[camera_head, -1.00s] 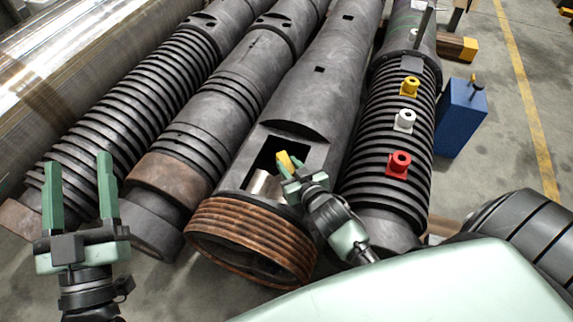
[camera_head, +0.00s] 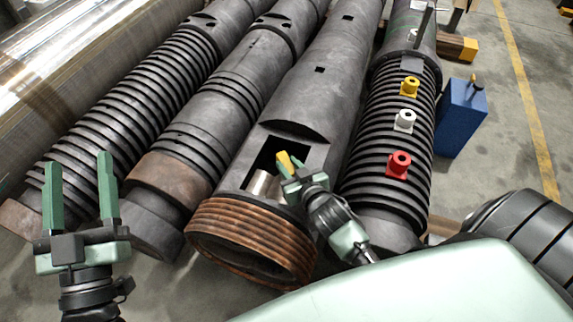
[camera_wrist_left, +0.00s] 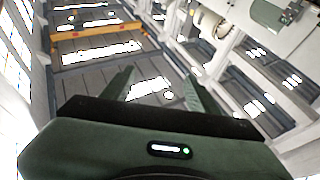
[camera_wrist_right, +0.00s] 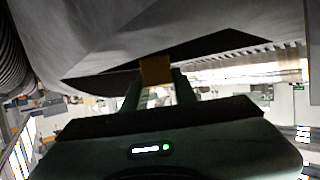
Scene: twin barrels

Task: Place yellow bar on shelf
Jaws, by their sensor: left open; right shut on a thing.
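The yellow bar (camera_head: 284,160) is held in my right gripper (camera_head: 290,169), at the rectangular opening of the third dark barrel (camera_head: 300,95) in the head view. In the right wrist view the bar (camera_wrist_right: 156,69) sits between the shut fingers, just under the barrel's dark surface. Whether the bar touches the barrel I cannot tell. A shiny metal cylinder (camera_head: 262,184) shows inside the opening, left of the gripper. My left gripper (camera_head: 80,190) is open and empty at the lower left, fingers up. No shelf can be clearly made out.
Ribbed barrels lie side by side. The right one (camera_head: 385,190) carries a yellow (camera_head: 410,87), a white (camera_head: 404,121) and a red fitting (camera_head: 398,164). A blue box (camera_head: 461,118) stands on the floor at the right. Floor beyond it is clear.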

